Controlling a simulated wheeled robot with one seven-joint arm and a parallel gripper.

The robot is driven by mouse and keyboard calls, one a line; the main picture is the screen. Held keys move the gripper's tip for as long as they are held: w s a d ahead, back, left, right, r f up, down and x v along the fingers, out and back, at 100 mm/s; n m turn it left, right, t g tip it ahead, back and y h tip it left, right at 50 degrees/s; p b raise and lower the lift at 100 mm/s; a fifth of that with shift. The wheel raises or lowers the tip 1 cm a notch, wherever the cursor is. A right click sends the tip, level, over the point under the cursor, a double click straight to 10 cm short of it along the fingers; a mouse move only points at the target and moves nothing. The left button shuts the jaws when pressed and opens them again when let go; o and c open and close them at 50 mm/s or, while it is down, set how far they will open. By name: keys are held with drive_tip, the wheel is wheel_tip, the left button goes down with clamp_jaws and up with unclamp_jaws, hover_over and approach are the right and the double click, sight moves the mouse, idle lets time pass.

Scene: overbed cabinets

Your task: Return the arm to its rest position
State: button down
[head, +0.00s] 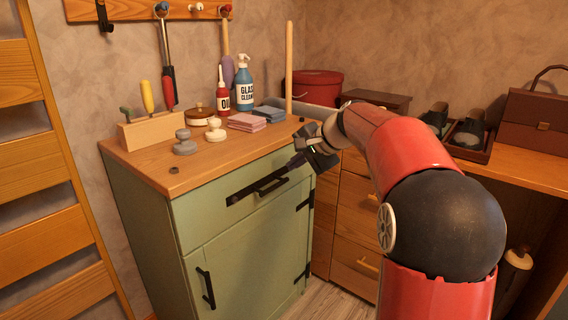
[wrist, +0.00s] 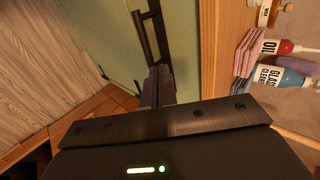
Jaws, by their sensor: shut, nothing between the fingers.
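My red and black arm reaches from the lower right toward the green cabinet (head: 240,240) in the head view. My gripper (head: 294,162) is at the cabinet's upper right front, near the drawer handle (head: 270,187). Its fingers are together with nothing between them. In the wrist view the shut gripper (wrist: 158,84) points toward the green front, close to a dark handle (wrist: 148,35). I cannot tell whether the fingers touch the handle. A dark strip runs across the drawer front behind the handle.
The wooden top (head: 150,175) holds a tool block (head: 160,130), an oil bottle (head: 223,98), a glass cleaner bottle (head: 244,88), cloths (head: 247,122) and knobbed pieces. A wooden desk (head: 530,165) stands right. A slatted wooden frame (head: 40,170) stands left.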

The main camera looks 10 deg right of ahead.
drive_tip(key=s+a+f+n+h, duration=0.1)
drive_tip(key=s+f+n+h, duration=0.1)
drive_tip(key=s, duration=1)
drive_tip(key=s+f+n+g+h, duration=0.1)
drive_tip(key=s+f+n, duration=0.3)
drive_tip(key=s, duration=0.8)
drive_tip(key=s+a+f+n+h, duration=0.1)
drive_tip(key=s+f+n, duration=0.3)
drive_tip(key=s, duration=0.8)
drive_tip(key=shift+a+f+g+h, duration=0.35)
drive_tip(key=shift+g+h, duration=0.05)
drive_tip(key=shift+h, duration=0.5)
